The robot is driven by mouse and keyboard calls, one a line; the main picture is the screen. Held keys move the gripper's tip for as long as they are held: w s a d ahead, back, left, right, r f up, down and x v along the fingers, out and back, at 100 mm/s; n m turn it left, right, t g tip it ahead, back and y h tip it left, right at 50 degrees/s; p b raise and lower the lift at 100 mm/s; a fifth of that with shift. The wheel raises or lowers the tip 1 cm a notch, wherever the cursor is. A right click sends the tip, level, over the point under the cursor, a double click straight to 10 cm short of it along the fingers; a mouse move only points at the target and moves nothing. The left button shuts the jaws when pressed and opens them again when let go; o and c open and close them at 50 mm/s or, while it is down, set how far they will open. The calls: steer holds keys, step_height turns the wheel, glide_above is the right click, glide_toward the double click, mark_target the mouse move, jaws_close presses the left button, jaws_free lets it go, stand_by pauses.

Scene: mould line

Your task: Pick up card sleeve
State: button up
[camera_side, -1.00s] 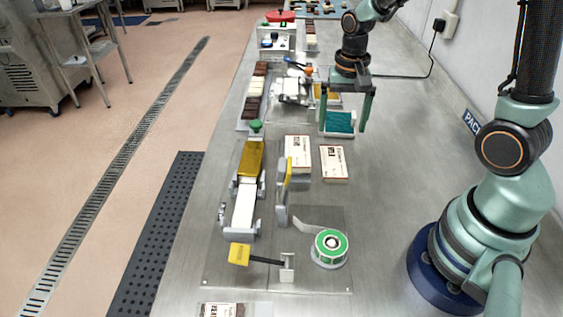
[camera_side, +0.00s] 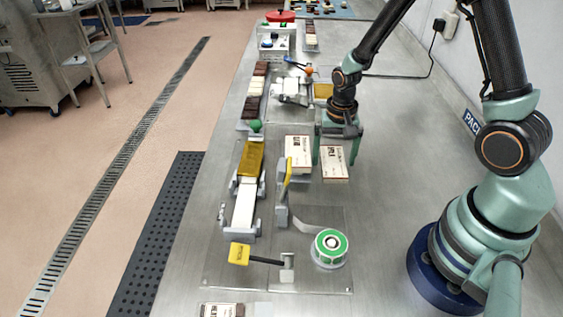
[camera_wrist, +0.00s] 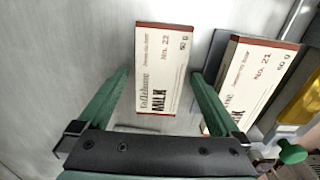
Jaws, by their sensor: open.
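A white card sleeve with brown end bands, marked MILK and No. 22 (camera_wrist: 163,68), lies in the middle of the wrist view. The same sleeve shows on the bench in the side view (camera_side: 334,166). My gripper (camera_wrist: 160,78) is open, with one green finger on each side of this sleeve and a gap visible on the left. In the side view my gripper (camera_side: 338,148) hangs at the sleeve's far end. A second sleeve, No. 21 (camera_wrist: 258,72), lies close on the right in the wrist view; my right finger is between the two. Whether the fingers touch either sleeve is unclear.
In the side view, the second sleeve (camera_side: 299,150) rests on a grey support beside a yellow lever (camera_side: 288,178). A tape reel (camera_side: 331,246) and a yellow-ended handle (camera_side: 240,254) stand nearer the camera. Bench to the right of the sleeve is clear.

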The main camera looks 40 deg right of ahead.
steer(key=shift+f, duration=0.15)
steer(key=c, duration=1.2)
steer(key=shift+c, duration=0.2)
